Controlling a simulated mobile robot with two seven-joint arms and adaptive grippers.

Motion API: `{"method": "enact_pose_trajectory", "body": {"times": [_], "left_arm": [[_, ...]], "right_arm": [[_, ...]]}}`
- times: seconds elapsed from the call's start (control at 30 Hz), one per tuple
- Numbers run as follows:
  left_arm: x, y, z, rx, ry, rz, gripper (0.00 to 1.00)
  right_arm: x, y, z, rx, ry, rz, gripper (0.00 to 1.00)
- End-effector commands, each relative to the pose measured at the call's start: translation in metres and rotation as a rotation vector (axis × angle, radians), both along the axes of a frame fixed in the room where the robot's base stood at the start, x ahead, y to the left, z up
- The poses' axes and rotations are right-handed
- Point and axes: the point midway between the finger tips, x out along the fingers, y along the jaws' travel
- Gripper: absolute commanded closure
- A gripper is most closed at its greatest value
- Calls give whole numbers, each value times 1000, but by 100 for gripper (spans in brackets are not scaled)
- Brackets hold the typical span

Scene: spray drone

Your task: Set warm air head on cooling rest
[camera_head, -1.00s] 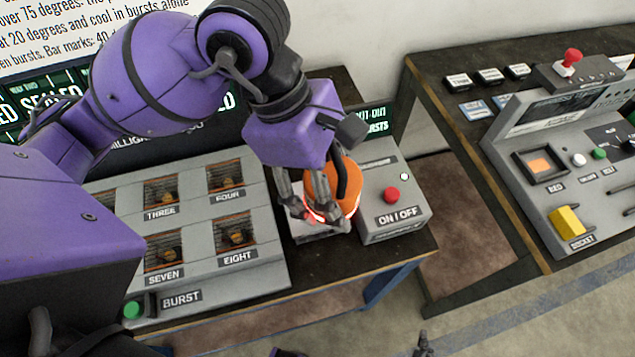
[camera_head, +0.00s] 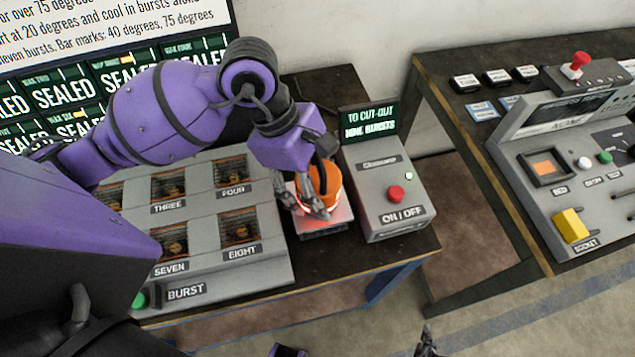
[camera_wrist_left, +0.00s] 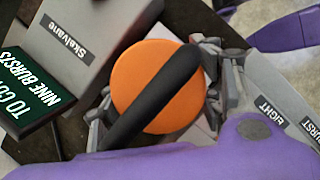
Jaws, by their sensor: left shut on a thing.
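The warm air head (camera_head: 329,180) is a round orange body with a black handle, and a red glow shows at its lower edge. My left gripper (camera_head: 308,208) is shut on it from the left side. In the left wrist view the orange top of the head (camera_wrist_left: 126,83) sits between the fingers (camera_wrist_left: 155,98). The head is at a small pale block, likely the cooling rest (camera_head: 325,231); I cannot tell whether they touch. My right gripper (camera_head: 427,343) shows only as a dark tip at the bottom edge.
The grey ON/OFF box (camera_head: 392,205) stands close to the right of the head. The grey panel of numbered bays (camera_head: 200,235) lies to the left. A small green-lettered display (camera_head: 369,121) is behind. A second bench with a control console (camera_head: 575,170) is further right.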

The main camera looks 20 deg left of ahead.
Motion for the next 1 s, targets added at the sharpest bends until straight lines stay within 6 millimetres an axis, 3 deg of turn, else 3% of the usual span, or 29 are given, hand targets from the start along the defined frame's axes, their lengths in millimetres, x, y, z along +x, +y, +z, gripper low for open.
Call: {"method": "enact_pose_trajectory", "body": {"times": [0.17, 0.2, 0.3, 0.77, 1.0], "left_arm": [[0, 0, -3, -1, 0, 0, 91], [0, 0, -3, 0, 1, 0, 36], [0, 0, -3, 0, 1, 0, 23], [1, 2, 6, 1, -3, 1, 21], [3, 20, 47, 3, -5, 1, 21]], "right_arm": [[-3, 0, -4, -1, 7, 1, 100], [-2, 0, -3, -1, 5, 1, 100], [-2, 0, -3, -1, 3, 0, 100], [3, 1, 2, 4, -7, -9, 100], [2, 1, 0, 5, -4, -8, 100]]}}
